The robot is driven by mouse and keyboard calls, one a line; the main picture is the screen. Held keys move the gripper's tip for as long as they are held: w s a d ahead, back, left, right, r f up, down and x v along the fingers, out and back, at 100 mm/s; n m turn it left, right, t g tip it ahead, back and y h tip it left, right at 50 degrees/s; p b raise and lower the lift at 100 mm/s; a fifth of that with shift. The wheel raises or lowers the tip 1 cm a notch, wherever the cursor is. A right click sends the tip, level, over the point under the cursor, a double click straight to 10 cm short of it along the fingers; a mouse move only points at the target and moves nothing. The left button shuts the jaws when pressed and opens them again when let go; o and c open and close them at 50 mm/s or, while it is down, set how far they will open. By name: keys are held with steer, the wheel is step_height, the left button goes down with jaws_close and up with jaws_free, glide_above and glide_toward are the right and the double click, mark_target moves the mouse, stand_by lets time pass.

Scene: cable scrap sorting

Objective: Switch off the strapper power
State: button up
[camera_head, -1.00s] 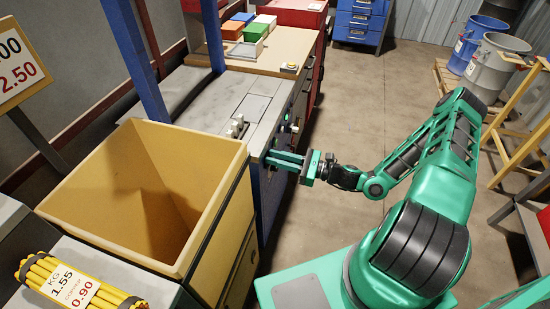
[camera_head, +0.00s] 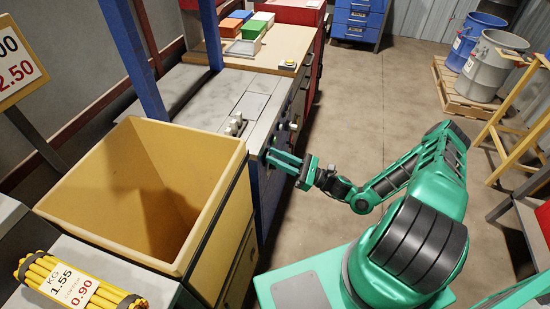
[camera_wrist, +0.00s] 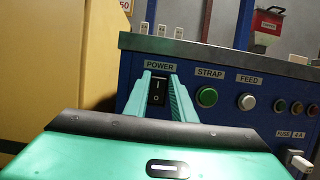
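The strapper (camera_head: 262,135) is a blue cabinet with a grey top. In the wrist view its front panel (camera_wrist: 222,72) carries a black rocker switch (camera_wrist: 158,91) marked I and O under a POWER label (camera_wrist: 160,67). My gripper (camera_wrist: 160,77) points at this switch; its two green fingers are apart, with the switch visible between them and nothing held. I cannot tell whether the fingertips touch the panel, nor which side of the rocker is pressed in. In the head view my gripper (camera_head: 268,155) is at the cabinet's front and the switch is hidden.
Right of the switch are a green STRAP button (camera_wrist: 207,97) and a white FEED button (camera_wrist: 247,102). A yellow bin (camera_head: 170,262) stands beside the strapper. Yellow cable bundles (camera_head: 75,283) lie at the lower left. The floor (camera_head: 365,105) right of the strapper is clear.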

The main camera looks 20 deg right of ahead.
steer(key=o, duration=0.3)
steer(key=shift+d, duration=0.1)
steer(key=v, duration=1)
steer(key=shift+s+d+f, duration=0.15)
steer(key=shift+d+f, duration=0.1)
steer(key=shift+d, duration=0.05)
